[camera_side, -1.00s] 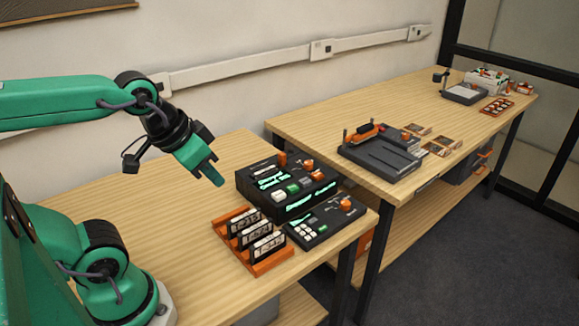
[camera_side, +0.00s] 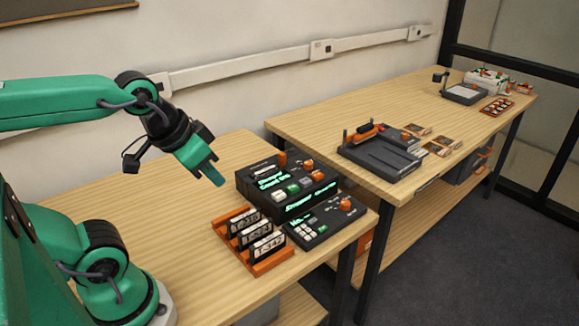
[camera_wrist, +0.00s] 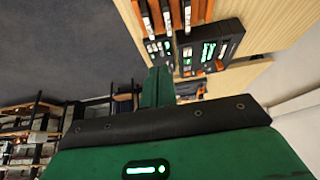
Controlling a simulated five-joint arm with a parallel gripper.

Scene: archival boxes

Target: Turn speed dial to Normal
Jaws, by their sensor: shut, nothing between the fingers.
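My green gripper (camera_side: 215,178) is shut and empty. It hangs in the air above the near table, to the left of the black control units, touching nothing. A larger black control unit (camera_side: 270,205) has lit green displays, buttons and orange knobs, one of them a round orange knob (camera_side: 308,166) on its top. A lower black control unit (camera_side: 319,235) in front of it has a keypad and an orange knob (camera_side: 346,204). Which knob is the speed dial, and where it points, is too small to read.
An orange rack (camera_side: 272,264) holding several labelled cartridges stands in front of the larger unit. The near table (camera_side: 140,205) is bare to the left. A second table beyond carries a dark grey device (camera_side: 375,160) and several small boxes.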

